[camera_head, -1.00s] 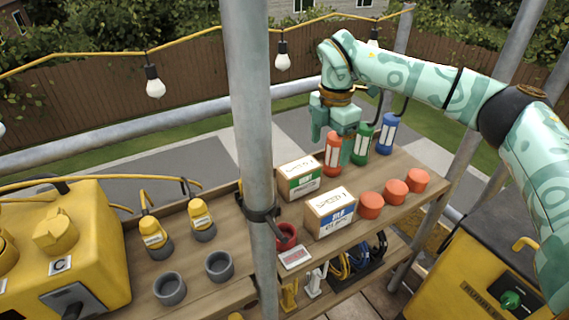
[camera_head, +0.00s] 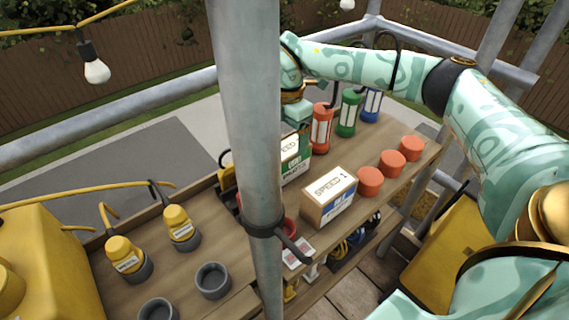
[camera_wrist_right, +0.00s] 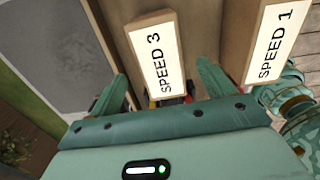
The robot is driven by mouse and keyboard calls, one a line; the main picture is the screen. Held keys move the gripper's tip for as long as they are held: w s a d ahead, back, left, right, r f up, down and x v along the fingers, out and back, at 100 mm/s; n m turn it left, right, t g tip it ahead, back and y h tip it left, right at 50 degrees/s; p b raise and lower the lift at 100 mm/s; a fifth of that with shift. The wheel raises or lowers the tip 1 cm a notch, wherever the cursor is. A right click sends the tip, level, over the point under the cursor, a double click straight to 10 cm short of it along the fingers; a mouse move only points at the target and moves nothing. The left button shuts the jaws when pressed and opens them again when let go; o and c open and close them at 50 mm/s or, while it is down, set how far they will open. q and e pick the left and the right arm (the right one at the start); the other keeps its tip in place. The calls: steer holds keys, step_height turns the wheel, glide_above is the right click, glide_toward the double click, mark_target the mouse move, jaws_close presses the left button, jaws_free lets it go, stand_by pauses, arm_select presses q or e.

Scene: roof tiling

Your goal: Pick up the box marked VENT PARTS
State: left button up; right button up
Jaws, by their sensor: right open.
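A cardboard box with a green front label (camera_head: 297,168) stands on the wooden shelf, partly hidden by the pole. The label's lower word looks like PARTS; the rest is hard to read. Its white top label reads SPEED 3 in the right wrist view (camera_wrist_right: 159,58). My right gripper (camera_head: 298,112) is at this box from above and behind in the head view. In the right wrist view my open fingers (camera_wrist_right: 161,72) lie on either side of the box; contact cannot be told. My left gripper is not in view.
A second box marked SPEED 1 (camera_head: 329,196), with a blue label, stands close in front. Red, green (camera_head: 347,113) and blue canisters stand behind, and orange-red round pieces (camera_head: 391,163) to the right. A grey pole (camera_head: 247,120) rises just left of the boxes.

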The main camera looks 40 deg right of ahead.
mark_target(287, 148)
steer(key=shift+s+f, duration=0.1)
steer(key=shift+f, duration=0.45)
step_height(287, 148, down, 5)
steer(key=shift+a+r+b, duration=0.1)
steer(key=shift+r+b, duration=0.05)
steer(key=shift+b, duration=1.05)
steer(key=shift+r, duration=0.2)
steer(key=c, duration=1.3)
